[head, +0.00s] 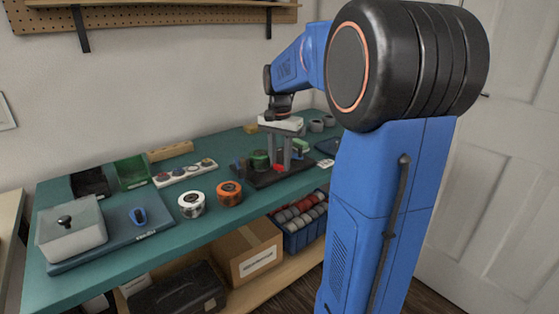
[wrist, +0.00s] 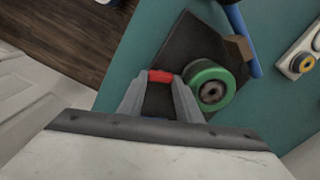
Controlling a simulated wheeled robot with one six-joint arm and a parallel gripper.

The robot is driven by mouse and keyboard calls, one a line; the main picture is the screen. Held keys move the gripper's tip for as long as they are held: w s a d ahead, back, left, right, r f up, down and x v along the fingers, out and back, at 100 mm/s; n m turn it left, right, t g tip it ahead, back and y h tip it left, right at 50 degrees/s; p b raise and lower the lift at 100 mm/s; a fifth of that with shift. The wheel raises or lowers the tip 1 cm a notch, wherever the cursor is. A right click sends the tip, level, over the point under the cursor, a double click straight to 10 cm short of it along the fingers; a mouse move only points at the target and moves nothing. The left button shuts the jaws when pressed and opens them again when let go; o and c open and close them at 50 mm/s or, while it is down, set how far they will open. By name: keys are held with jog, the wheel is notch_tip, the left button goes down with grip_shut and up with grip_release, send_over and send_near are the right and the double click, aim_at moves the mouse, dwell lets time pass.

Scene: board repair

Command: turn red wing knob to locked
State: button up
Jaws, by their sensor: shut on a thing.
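The red wing knob (wrist: 161,76) shows in the wrist view between the fingertips of my gripper (wrist: 159,82), which is shut on it. In the head view, a small bit of the red knob (head: 279,168) shows at the fingertips of my gripper (head: 280,164), which points down. The knob is on a dark fixture plate (wrist: 187,45), which also lies on the bench in the head view (head: 265,181). A green roll (wrist: 209,87) stands beside the right finger in the wrist view. The knob's locked mark cannot be made out.
A wooden block (wrist: 238,48) and a blue thing (wrist: 240,30) are at the fixture's edge in the wrist view. On the teal bench (head: 120,225) stand a white roll (head: 191,204), an orange roll (head: 229,193), a strip with knobs (head: 184,173) and a lidded box (head: 72,232).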

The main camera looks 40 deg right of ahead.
jog(key=shift+m, duration=2.3)
jog(key=o, duration=1)
jog(key=shift+o, duration=0.2)
jog(key=shift+r, duration=0.1)
jog(key=shift+r, duration=3.9)
jog(key=shift+s, duration=0.1)
